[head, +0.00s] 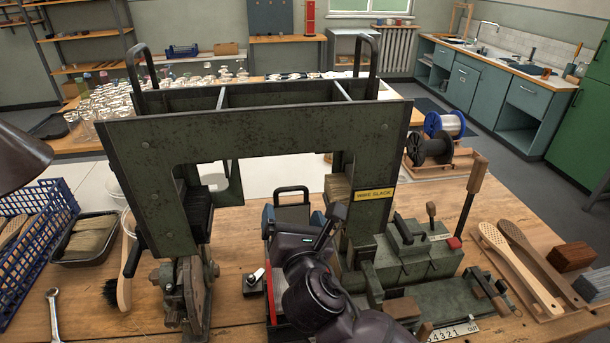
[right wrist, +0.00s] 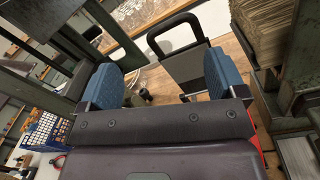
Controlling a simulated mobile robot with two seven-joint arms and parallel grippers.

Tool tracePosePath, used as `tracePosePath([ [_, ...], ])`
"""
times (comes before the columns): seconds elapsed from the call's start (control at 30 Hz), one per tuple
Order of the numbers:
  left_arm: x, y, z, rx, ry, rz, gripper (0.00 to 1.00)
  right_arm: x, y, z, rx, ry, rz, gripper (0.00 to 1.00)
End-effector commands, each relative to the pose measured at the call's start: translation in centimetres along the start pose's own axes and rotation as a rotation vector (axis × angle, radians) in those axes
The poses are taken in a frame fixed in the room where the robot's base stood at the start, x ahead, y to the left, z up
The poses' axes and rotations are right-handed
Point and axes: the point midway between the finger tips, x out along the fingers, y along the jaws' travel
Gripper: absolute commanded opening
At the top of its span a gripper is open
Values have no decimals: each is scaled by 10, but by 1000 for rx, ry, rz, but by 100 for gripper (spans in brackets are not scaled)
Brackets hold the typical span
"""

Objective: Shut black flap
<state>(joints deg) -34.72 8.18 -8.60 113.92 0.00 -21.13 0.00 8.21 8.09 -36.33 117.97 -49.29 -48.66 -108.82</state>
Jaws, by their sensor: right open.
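A black flap (head: 292,213) with a looped black handle (head: 291,189) stands raised under the green press frame. In the right wrist view the flap (right wrist: 187,72) is a dark plate, its handle (right wrist: 168,27) at the far end. My right gripper (head: 294,224) is on the near side of the flap. In the right wrist view its two blue finger pads (right wrist: 163,82) are spread wide with nothing between them; the plate shows just beyond. I cannot tell whether they touch it. The flap's lower edge and hinge are hidden. My left gripper is not in view.
The green press frame (head: 250,130) arches over the flap, its posts close on both sides. A green vise-like fixture (head: 415,255) stands right. A blue crate (head: 40,225), a bristle tray (head: 88,240) and a brush (head: 122,285) are left. Wooden brush bodies (head: 520,265) lie far right.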

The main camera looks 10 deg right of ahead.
Motion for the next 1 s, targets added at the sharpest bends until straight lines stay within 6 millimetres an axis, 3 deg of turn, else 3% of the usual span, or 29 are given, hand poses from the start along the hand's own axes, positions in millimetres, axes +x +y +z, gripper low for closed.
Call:
tracePosePath([
  [0.2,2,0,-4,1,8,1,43,0,-8,2,-283,-2,-49,90],
  [0.47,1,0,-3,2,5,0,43,7,-8,1,-362,1,-51,90],
  [1.0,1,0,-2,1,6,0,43,89,-13,2,-357,2,-51,90],
])
